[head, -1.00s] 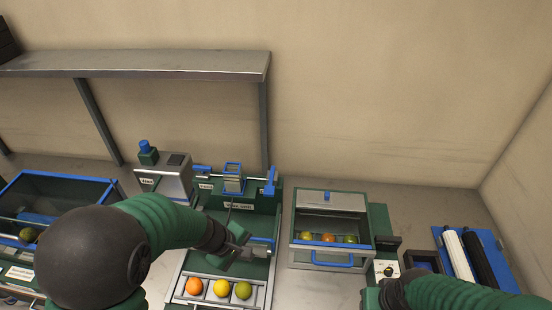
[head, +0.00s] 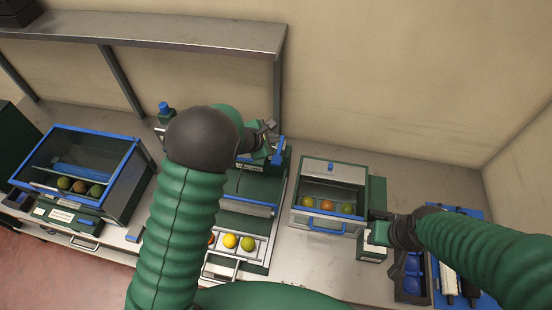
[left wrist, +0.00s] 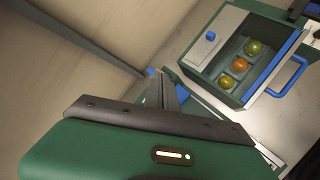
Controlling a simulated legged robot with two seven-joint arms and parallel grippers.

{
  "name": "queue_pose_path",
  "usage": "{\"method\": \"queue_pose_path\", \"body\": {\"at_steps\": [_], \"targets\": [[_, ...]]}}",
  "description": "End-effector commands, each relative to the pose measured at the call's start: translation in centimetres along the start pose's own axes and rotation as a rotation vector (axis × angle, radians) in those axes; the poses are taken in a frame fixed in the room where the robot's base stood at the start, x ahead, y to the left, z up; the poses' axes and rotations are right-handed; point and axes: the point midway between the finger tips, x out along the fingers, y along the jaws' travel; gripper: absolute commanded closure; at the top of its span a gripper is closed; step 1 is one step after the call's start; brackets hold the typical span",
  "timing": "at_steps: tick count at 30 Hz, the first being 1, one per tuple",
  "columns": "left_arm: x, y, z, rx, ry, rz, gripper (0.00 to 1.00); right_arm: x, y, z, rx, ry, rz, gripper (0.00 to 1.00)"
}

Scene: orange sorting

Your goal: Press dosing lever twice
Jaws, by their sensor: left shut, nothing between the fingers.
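The blue dosing lever (head: 278,152) stands at the back right of the green middle station (head: 250,188), partly hidden by my left gripper. My left gripper (head: 266,136) is shut and empty, at the lever's top in the head view. I cannot tell whether they touch. In the left wrist view the closed fingers (left wrist: 160,90) show with a small blue bit (left wrist: 151,71) just beyond them, perhaps the lever. My right gripper (head: 376,232) is near the small labelled box on the right; its fingers are unclear.
A green-grey drawer box (head: 325,218) with a blue handle and several fruits stands right of the station. A glass-topped blue-rimmed bin (head: 82,160) stands left. A front tray (head: 236,255) holds fruits. A metal shelf (head: 150,35) hangs behind. My left arm hides part of the station.

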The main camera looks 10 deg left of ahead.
Motion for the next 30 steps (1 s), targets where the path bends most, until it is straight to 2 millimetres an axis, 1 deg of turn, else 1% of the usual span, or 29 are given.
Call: {"method": "queue_pose_path", "body": {"at_steps": [13, 15, 18, 22, 30], "targets": [[4.2, -3.2, -3.2, 0.000, 0.002, -0.002, 1.00, 3.3, 0.0, 0.8, 0.000, 0.001, 0.000, 0.64], [5.1, -3.8, -3.8, 0.000, 0.000, 0.001, 1.00, 4.7, 0.0, 1.1, 0.000, 0.001, 0.000, 0.64], [5.7, -4.2, -4.2, 0.001, -0.001, 0.000, 1.00, 5.9, 0.0, 1.4, 0.000, 0.000, 0.000, 0.64], [6.0, -4.4, -4.4, 0.001, -0.001, 0.000, 1.00, 6.4, 0.0, 1.5, 0.000, 0.000, 0.000, 0.64], [5.8, -4.3, -4.3, 0.001, 0.000, -0.001, 1.00, 6.3, 0.0, 1.4, 0.000, 0.001, 0.000, 0.64]]}}
